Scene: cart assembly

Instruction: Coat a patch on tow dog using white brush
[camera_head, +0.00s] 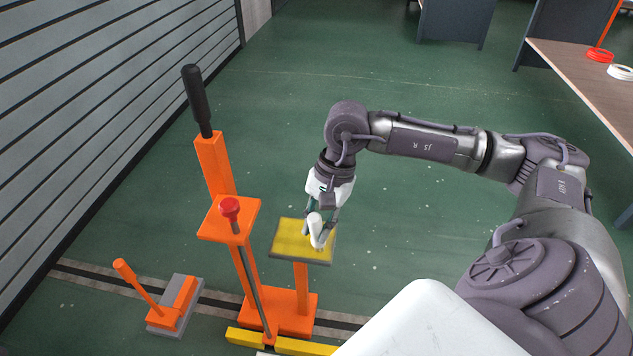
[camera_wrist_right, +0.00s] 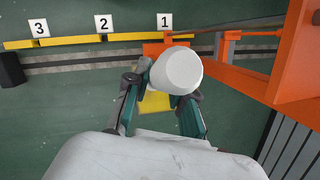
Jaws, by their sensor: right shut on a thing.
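My right gripper (camera_head: 321,222) is shut on the white brush (camera_head: 316,230). It holds the brush over the yellow top plate (camera_head: 290,242) of an orange stand. Whether the brush touches the plate cannot be told. In the right wrist view, the brush's round white end (camera_wrist_right: 180,68) sits between the fingers of my right gripper (camera_wrist_right: 163,92), with part of the yellow plate (camera_wrist_right: 153,103) behind it. The tall orange frame (camera_head: 214,165) with a black-handled lever beside the plate may be the tow dog; no label confirms this. My left gripper is not in view.
A small orange-handled piece on a grey base (camera_head: 172,308) stands on the floor at the lower left. A red knob (camera_head: 229,205) tops a rod beside the frame. Number signs (camera_wrist_right: 103,24) line a yellow strip. A brown-topped table (camera_head: 575,65) stands at the upper right.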

